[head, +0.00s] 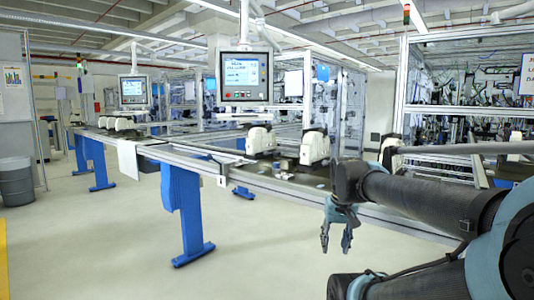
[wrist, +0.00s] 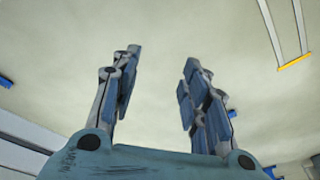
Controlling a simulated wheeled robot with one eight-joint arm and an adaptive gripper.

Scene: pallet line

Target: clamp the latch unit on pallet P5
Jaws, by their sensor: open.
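My gripper (head: 337,240) hangs in front of the conveyor line in the head view, pointing down over the floor. In the wrist view the two fingers of my gripper (wrist: 157,85) stand apart with only floor between them. White units (head: 260,140) and (head: 315,148) sit on the line left of my arm. Another white unit (head: 390,151) shows behind my arm. I cannot read any pallet label, so I cannot tell which is on P5 or whether a latch is clamped.
The conveyor rail (head: 205,152) runs from far left to right, on blue legs (head: 182,215). A screen (head: 244,76) hangs above it. A grey bin (head: 16,182) stands at the left. The floor in front of the line is clear.

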